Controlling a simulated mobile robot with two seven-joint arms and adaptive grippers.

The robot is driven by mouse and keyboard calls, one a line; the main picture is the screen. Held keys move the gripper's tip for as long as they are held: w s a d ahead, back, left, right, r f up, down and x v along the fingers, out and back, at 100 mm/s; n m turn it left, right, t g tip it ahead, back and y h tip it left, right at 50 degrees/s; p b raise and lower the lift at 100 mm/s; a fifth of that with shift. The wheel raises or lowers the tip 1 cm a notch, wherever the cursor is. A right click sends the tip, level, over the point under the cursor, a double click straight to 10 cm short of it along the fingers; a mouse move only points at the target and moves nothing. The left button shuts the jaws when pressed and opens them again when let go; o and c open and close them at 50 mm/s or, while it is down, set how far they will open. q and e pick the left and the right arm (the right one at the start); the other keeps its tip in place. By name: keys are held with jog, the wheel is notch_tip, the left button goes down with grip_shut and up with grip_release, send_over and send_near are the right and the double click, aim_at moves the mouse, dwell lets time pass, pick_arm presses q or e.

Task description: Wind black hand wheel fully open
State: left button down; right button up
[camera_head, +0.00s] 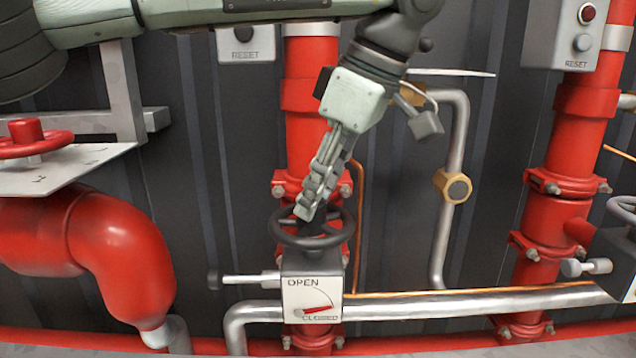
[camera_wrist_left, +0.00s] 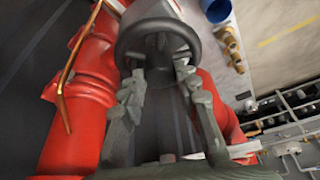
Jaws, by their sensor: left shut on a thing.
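The black hand wheel (camera_head: 300,242) lies flat on top of a white valve box (camera_head: 300,292) in the head view. The box face reads OPEN above and CLOSED below, and its red pointer (camera_head: 317,309) lies by CLOSED. My left gripper (camera_head: 306,210) reaches down from above with its fingertips at the wheel, shut on it. In the left wrist view the wheel (camera_wrist_left: 158,24) fills the top middle, with my left gripper's fingers (camera_wrist_left: 157,80) on either side of its centre. The exact contact is partly hidden. My right gripper is not in view.
Red vertical pipe (camera_head: 310,140) rises behind the wheel. A grey pipe (camera_head: 452,240) with a brass fitting (camera_head: 453,186) stands to its right. A red hand wheel (camera_head: 32,140) sits at the left. A second valve box and grey wheel (camera_head: 622,208) are at the right edge.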

pick_arm(q)
jog(key=n, duration=0.1)
jog(key=n+g+p, duration=0.1)
jog(key=n, duration=0.1)
jog(key=shift+w+r+p, duration=0.15)
jog(key=shift+r+p, duration=0.1)
jog(key=shift+p, duration=0.05)
jog(key=shift+w+f+n+g+p, duration=0.15)
jog(key=shift+n+g+p, duration=0.15)
jog(key=shift+n, duration=0.45)
jog(key=shift+s+f+n+g+p, duration=0.15)
jog(key=shift+n+g, duration=0.25)
jog(key=shift+n, duration=0.35)
jog(key=shift+w, duration=0.1)
jog(key=shift+r+n, duration=0.1)
jog(key=shift+n, duration=0.3)
jog(key=n, duration=0.1)
jog(key=n+g, duration=0.1)
jog(key=n, duration=0.1)
jog(key=shift+w+n+g, duration=0.25)
jog(key=shift+n+g, duration=0.05)
jog(key=n+g+h, duration=0.1)
jog(key=n, duration=0.2)
jog(key=shift+n, duration=0.4)
